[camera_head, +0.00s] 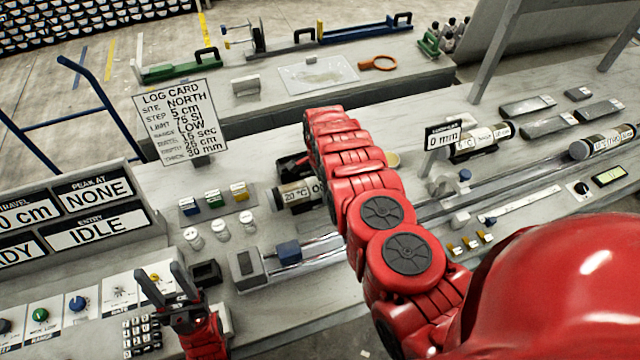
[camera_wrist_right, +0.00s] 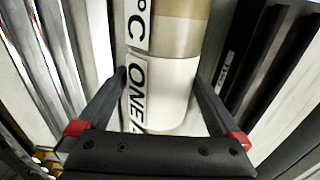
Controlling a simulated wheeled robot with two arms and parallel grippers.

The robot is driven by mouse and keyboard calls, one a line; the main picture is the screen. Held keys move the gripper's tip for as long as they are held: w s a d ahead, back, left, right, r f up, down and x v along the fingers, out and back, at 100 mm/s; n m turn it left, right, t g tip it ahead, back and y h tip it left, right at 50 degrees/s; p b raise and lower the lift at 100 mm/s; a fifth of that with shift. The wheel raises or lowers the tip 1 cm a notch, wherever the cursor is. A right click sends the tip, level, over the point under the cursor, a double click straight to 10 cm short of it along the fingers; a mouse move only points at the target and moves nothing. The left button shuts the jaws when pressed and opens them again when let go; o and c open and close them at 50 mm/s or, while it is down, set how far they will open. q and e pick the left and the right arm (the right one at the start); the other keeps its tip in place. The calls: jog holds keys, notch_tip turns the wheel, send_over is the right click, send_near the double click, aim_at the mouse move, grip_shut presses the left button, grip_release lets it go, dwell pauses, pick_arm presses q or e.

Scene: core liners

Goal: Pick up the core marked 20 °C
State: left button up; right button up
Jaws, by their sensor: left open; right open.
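The core marked 20 °C (camera_head: 290,196) lies on the bench in the head view, partly hidden behind my red right arm. In the right wrist view the core (camera_wrist_right: 172,82) runs up the picture, tan above and white below, with "°C" and "ONE" readable. My right gripper (camera_wrist_right: 160,76) is open, with one finger on each side of the core. I cannot tell whether the fingers touch it. My left gripper (camera_head: 160,273) is open and empty above the control panels at the lower left.
Another labelled core (camera_head: 480,140) lies right of my arm, and a further one (camera_head: 602,142) at the far right. A log card sign (camera_head: 182,120) stands behind. Coloured blocks (camera_head: 214,200), white pegs (camera_head: 220,231) and a rail with a blue block (camera_head: 288,252) are near the core.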

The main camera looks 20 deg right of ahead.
jog(key=shift+f, duration=0.25)
grip_shut()
dwell(0.4)
